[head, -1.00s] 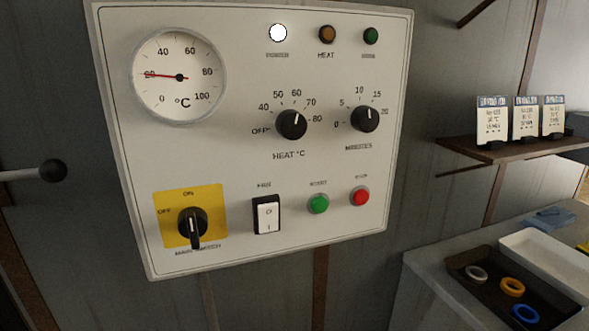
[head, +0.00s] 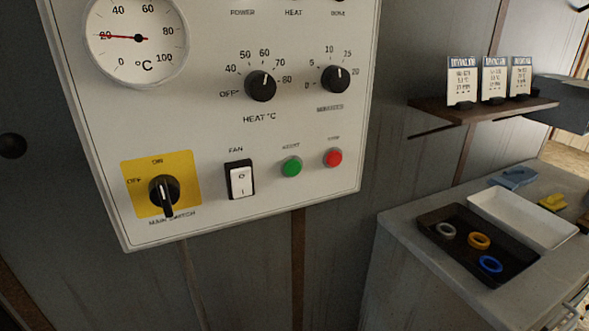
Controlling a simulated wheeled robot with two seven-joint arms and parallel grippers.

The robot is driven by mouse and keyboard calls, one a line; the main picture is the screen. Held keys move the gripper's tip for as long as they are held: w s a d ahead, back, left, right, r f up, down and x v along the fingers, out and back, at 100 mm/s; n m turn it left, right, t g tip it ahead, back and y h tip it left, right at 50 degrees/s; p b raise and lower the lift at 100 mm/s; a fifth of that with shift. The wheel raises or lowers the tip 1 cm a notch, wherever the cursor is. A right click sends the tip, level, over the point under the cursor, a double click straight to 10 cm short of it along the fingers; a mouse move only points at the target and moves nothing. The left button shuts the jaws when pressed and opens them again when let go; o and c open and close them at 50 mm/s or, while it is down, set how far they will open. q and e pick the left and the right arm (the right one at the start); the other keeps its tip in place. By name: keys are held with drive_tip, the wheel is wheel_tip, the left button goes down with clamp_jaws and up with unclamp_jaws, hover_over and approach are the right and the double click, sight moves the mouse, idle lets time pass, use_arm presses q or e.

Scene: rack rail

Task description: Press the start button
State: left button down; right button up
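The green start button (head: 291,167) is at the lower right of the white control panel (head: 215,205), under a small blurred label. The red stop button (head: 333,157) sits just to its right. The fan rocker switch (head: 240,180) is to its left, and the main switch (head: 165,191) on its yellow plate is farther left. The heat knob (head: 261,86) points between 60 and 70. The minutes knob (head: 335,79) points between 10 and 15. The gauge (head: 137,38) needle reads about 20. Neither of my grippers shows in the head view.
A grey counter (head: 400,232) at the lower right holds a black tray (head: 440,240) with three rings and a white tray (head: 500,205). A wall shelf (head: 460,112) carries three cards. The space in front of the panel looks clear.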

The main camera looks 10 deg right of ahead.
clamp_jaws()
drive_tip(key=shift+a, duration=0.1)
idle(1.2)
